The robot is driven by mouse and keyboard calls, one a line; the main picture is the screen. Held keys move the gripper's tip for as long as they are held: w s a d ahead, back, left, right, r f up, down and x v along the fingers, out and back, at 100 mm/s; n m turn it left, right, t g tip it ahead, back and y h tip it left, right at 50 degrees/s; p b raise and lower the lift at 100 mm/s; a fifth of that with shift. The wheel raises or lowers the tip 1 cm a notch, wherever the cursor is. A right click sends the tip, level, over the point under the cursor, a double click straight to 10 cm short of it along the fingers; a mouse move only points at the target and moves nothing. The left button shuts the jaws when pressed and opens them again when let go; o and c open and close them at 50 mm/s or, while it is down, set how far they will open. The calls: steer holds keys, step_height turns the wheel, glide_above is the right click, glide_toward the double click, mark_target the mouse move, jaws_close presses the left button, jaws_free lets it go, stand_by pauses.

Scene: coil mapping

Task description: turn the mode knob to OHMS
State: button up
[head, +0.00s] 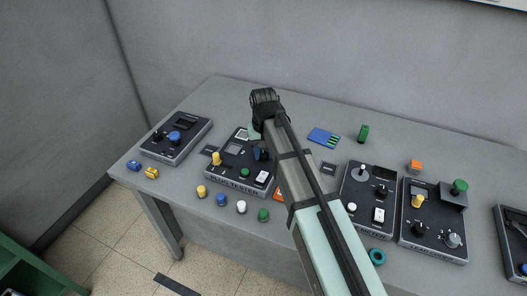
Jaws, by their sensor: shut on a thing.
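A dark tester box (212,178) with a small screen, a yellow knob (217,158), a green button (245,172) and a white switch (262,177) stands left of centre on the table. My arm reaches over its right side and bends down toward it. My gripper (260,153) is small, dark and mostly hidden by my arm, low over the box's upper right part. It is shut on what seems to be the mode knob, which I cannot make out. The knob's pointer and the OHMS mark cannot be read.
A box with a blue knob (175,136) stands left. Two more control boxes (368,192) (433,235) stand right. Several coloured caps, including a white one (241,207), lie along the front edge.

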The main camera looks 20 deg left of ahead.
mark_target(264, 154)
steer(key=shift+n, duration=0.9)
steer(key=o, duration=1)
steer(key=shift+o, duration=0.2)
step_height(264, 154, up, 14)
steer(key=shift+f, duration=0.1)
